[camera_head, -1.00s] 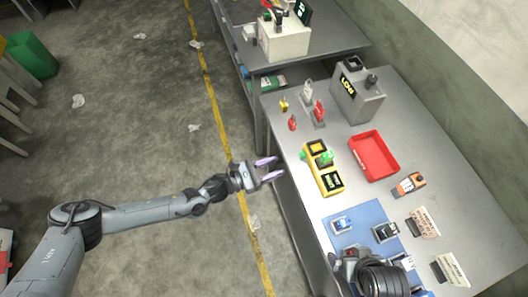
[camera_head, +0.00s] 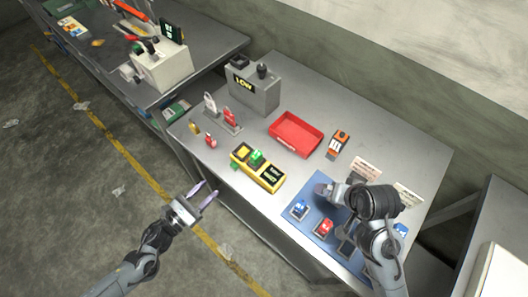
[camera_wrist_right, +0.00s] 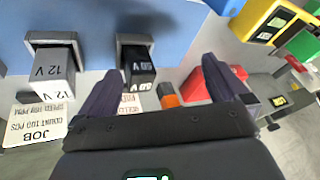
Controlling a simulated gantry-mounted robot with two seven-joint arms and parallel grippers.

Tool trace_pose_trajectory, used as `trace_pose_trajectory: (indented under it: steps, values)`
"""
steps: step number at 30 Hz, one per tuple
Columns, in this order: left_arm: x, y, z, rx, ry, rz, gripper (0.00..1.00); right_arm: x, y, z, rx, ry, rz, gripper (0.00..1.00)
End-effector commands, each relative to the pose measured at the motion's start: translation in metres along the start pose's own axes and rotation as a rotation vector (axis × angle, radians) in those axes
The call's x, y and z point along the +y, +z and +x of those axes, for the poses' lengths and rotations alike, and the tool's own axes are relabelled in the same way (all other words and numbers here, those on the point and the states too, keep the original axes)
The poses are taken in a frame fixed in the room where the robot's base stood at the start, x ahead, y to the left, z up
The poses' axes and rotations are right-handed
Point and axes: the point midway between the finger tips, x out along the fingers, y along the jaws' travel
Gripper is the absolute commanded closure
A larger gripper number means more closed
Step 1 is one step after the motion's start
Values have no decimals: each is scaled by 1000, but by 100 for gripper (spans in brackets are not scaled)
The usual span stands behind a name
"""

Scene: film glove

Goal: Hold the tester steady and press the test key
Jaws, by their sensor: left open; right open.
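A yellow and black unit (camera_head: 258,168) with a green piece on top lies near the table's front edge; part of it shows in the right wrist view (camera_wrist_right: 270,20). An orange handheld device (camera_head: 337,144) lies behind it to the right. I cannot tell which is the tester. My left gripper (camera_head: 210,188) is open and empty, off the table's front edge, left of the yellow unit. My right gripper (camera_wrist_right: 162,70) is open over the blue mat (camera_head: 283,218). In its wrist view, a black block (camera_wrist_right: 137,66) shows between the fingers. The right arm hides part of the mat.
A red tray (camera_head: 295,135) stands behind the yellow unit. Blue (camera_head: 299,209) and red (camera_head: 323,228) blocks stand on the mat. Paper cards (camera_head: 366,168) lie behind it.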

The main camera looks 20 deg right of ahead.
Motion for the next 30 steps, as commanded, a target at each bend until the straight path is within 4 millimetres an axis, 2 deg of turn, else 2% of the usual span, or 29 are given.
trace_pose_trajectory:
  steps: [1,6,10,12,17,24,30]
  values:
    - [-1,0,0,1,-1,-2,57,-3,-22,-5,22,-25,164,0]
    - [-1,0,-1,2,-1,-2,57,-16,-74,-14,29,-120,680,0]
    - [-1,1,0,2,-1,-2,57,-30,-104,-20,-7,-198,1003,0]
    - [-1,1,0,1,-1,-2,57,-46,-111,-20,-49,-224,1135,0]
    - [-1,1,0,2,-1,-2,57,-94,-109,-15,-154,-208,1323,0]
    - [-1,1,0,2,-1,-2,57,-166,-89,-6,-276,-86,1625,0]
    - [-1,1,0,1,-1,-2,57,-202,-69,2,-291,43,1843,0]
